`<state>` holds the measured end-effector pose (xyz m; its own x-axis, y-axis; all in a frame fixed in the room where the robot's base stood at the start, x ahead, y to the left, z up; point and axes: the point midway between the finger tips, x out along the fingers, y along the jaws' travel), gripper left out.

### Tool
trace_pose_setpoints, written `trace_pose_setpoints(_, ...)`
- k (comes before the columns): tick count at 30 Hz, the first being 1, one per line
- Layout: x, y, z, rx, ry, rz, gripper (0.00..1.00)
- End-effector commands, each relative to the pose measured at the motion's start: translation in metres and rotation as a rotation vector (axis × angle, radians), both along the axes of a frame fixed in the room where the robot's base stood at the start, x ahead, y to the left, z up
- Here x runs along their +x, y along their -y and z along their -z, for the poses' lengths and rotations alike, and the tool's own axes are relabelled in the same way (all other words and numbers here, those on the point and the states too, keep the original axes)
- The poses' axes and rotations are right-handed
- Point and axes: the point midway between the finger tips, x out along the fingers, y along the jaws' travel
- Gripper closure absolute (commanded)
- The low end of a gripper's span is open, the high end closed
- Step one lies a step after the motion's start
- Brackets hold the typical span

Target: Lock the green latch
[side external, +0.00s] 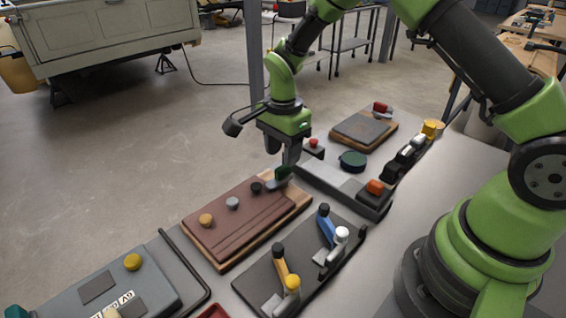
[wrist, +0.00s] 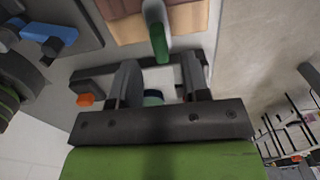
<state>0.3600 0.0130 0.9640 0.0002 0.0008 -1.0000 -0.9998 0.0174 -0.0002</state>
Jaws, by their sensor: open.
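The green latch (side external: 281,174) is a dark green handle at the right end of a brown panel (side external: 222,237) in the side view. In the wrist view the latch (wrist: 158,42) is upright in the picture, its lower end near the gap between my fingertips. My gripper (side external: 282,156) is open and points down, its fingers just above and beside the latch. In the wrist view my gripper (wrist: 160,66) shows two dark fingers spread apart with nothing held. One finger partly overlaps the latch in the side view, so I cannot tell whether they touch.
The brown panel carries a tan knob (side external: 206,220), a grey knob (side external: 232,203) and a black knob (side external: 256,187). A dark board with blue (side external: 326,226) and orange (side external: 281,263) levers stands in front. A dark green round knob (side external: 353,160) and an orange button (side external: 375,187) are to the right.

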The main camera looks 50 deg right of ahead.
Motion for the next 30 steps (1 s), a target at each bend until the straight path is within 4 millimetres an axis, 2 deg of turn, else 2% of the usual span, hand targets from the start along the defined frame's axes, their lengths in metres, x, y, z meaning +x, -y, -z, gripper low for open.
trace_pose_setpoints(3, 0.001, 0.0, -0.026, 0.0, 0.005, 0.0, 0.57)
trace_pose_setpoints(9, 0.0, 0.0, -0.051, 0.0, 0.001, 0.0, 0.57)
trace_pose_setpoints(23, -0.002, 0.0, -0.061, 0.003, 0.007, -0.013, 0.57)
trace_pose_setpoints(26, -0.007, -0.001, -0.081, 0.01, 0.042, -0.07, 0.57)
trace_pose_setpoints(30, -0.03, -0.002, -0.129, 0.023, 0.137, -0.238, 0.57)
